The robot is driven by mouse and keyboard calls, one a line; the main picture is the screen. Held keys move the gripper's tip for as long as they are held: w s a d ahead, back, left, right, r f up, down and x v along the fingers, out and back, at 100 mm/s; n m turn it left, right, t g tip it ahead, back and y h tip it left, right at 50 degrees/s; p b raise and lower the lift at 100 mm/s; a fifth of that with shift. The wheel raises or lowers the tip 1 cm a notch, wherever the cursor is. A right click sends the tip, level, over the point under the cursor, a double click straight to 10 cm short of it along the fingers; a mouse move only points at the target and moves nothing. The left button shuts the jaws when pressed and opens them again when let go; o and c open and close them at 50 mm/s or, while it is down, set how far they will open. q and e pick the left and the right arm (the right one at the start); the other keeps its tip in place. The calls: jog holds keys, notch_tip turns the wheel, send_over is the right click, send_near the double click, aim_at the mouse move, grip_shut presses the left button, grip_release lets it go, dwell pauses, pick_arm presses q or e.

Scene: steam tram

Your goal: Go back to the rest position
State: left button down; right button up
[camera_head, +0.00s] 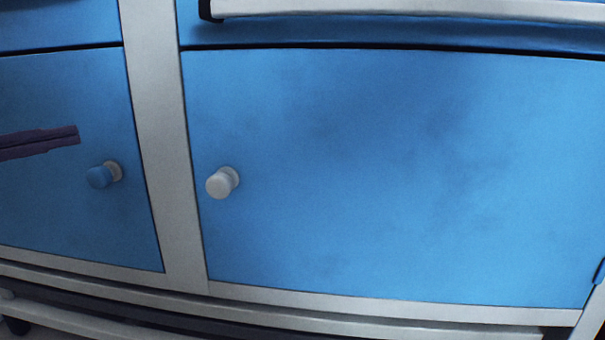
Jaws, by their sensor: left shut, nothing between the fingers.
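My left gripper (77,135) comes in from the left edge of the head view. Only its two dark purple fingers show, lying together, shut and empty. My right gripper is not in view.
A larger blue door (400,180) with a white knob (221,183) fills the middle and right. A pale post (163,140) stands between the doors. A pale bar handle (400,9) runs along the top. Both doors look shut.

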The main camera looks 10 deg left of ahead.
pick_arm(q)
jog(key=d+f+n+t+y, duration=0.1)
jog(key=d+f+n+y, duration=1)
jog(key=f+n, duration=0.35)
jog(key=s+d+f+n+g+p, duration=0.1)
jog(key=s+d+n+g, duration=0.2)
jog(key=s, duration=0.6)
jog(key=s+d+f+n+g+y+p, duration=0.1)
jog(key=s+d+n+g, duration=0.15)
jog(key=s+g, duration=0.45)
jog(key=s+d+f+n+g+p, duration=0.1)
jog(key=s+n, duration=0.2)
jog(key=s, duration=0.8)
notch_tip(320, 180, up, 104)
jog(key=p, duration=10.3)
jog(key=shift+w+p, duration=0.35)
jog(key=shift+w, duration=0.1)
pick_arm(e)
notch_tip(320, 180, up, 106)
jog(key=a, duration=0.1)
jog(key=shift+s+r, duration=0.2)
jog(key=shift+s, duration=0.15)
